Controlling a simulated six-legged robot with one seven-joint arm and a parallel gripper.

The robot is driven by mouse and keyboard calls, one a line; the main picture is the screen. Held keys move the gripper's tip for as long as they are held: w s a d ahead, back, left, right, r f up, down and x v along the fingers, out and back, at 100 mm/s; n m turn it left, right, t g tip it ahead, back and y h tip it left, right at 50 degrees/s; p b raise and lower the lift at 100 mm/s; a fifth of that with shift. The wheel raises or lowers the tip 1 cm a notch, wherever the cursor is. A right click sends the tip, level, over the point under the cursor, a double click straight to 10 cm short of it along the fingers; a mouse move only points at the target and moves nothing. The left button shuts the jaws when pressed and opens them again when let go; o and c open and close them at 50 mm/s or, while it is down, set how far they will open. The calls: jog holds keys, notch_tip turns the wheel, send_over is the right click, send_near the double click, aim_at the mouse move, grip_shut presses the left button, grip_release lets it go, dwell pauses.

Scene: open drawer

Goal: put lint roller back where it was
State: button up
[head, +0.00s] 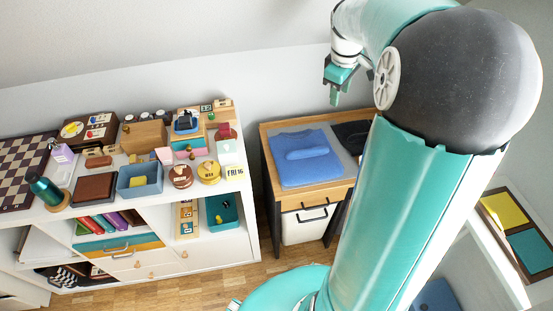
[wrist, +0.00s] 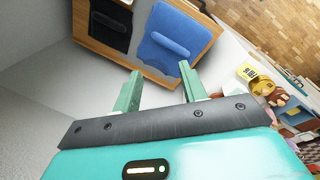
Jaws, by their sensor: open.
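My gripper (head: 338,92) is raised in the air above the back edge of the small wooden table (head: 268,150), near the wall. In the wrist view my gripper (wrist: 160,82) is open, with its two green fingers apart and nothing between them. A blue folded cloth (head: 300,170) lies on a grey mat on the table, with a rounded blue piece (head: 306,154) on top. They also show in the wrist view, beyond the fingertips. A black item (head: 352,134) lies beside the cloth, partly hidden by my arm. I cannot make out a lint roller for certain.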

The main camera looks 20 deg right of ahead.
jog(key=s+a+r+m+t, duration=0.1)
jog(key=s+a+r, duration=0.2)
jog(key=a, duration=0.5)
jog(key=s+a+r+m+t, duration=0.1)
jog(key=s+a+r, duration=0.15)
jog(key=a, duration=0.45)
jog(key=s+a+f+m+t+y, duration=0.1)
jog(key=s+a+m+t, duration=0.1)
jog(key=s+a, duration=0.9)
jog(key=shift+s+a+f+m+y, duration=0.15)
jog(key=shift+s+f+m+y, duration=0.25)
jog(key=shift+m, duration=0.4)
jog(key=shift+s+r, duration=0.1)
jog(key=shift+s, duration=0.05)
